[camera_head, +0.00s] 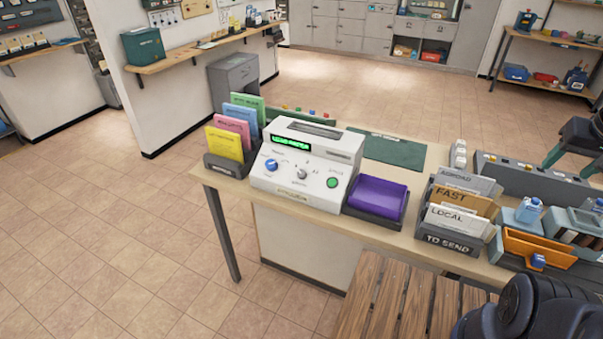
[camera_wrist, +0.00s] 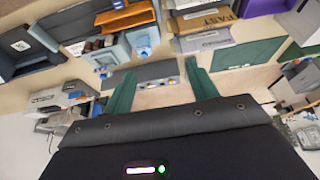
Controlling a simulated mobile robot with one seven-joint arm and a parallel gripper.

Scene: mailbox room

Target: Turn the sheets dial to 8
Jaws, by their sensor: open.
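A white desk machine (camera_head: 305,160) with a green lit display (camera_head: 291,143) stands on the counter. Its sloped front has a blue knob (camera_head: 271,165) at left, a pale dial (camera_head: 302,174) in the middle and a green button (camera_head: 332,182) at right. The lettering around both knobs is too small to read, so I cannot tell which is the sheets dial or its setting. My gripper (camera_wrist: 158,70) shows in the wrist view with its two green fingers apart and nothing between them. It is away from the machine, over the counter's sorting end.
A purple pad (camera_head: 377,198) sits right of the machine, coloured card folders (camera_head: 226,141) left of it. Letter trays (camera_head: 462,215) marked LOCAL, FAST and ABROAD and an orange tray (camera_head: 535,247) stand farther right. A slatted wooden bench (camera_head: 385,305) is in front. The floor at left is clear.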

